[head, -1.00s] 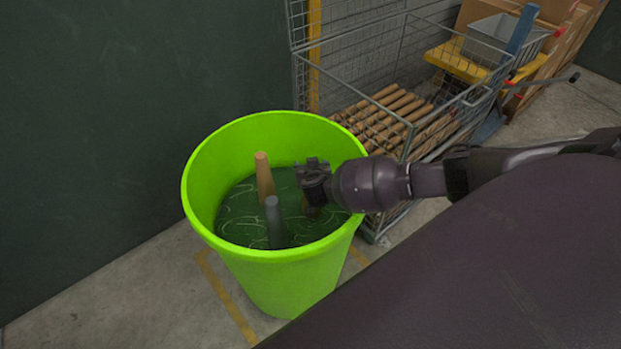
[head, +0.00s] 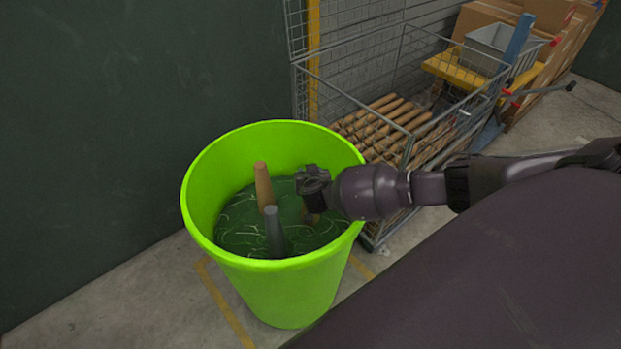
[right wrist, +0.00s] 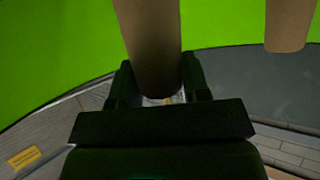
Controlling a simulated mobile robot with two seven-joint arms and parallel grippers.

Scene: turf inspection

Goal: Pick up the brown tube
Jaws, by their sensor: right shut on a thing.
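My right gripper (head: 312,186) reaches into the bright green bin (head: 275,285) from the right. In the right wrist view the gripper (right wrist: 158,85) is shut on a brown tube (right wrist: 150,40) that stands between its fingers. In the head view most of this tube is hidden behind the gripper, and only a small brown part shows below it. A second brown tube (head: 263,186) stands in the bin to the left; a brown tube end (right wrist: 290,25) also shows at the wrist view's upper right. My left gripper is not in view.
A grey tube (head: 274,232) stands near the bin's front, close to the second brown tube. The bin holds dark green, line-marked material. A wire cage (head: 410,150) with stacked brown tubes (head: 385,122) stands behind right. A dark wall (head: 110,110) is at the left.

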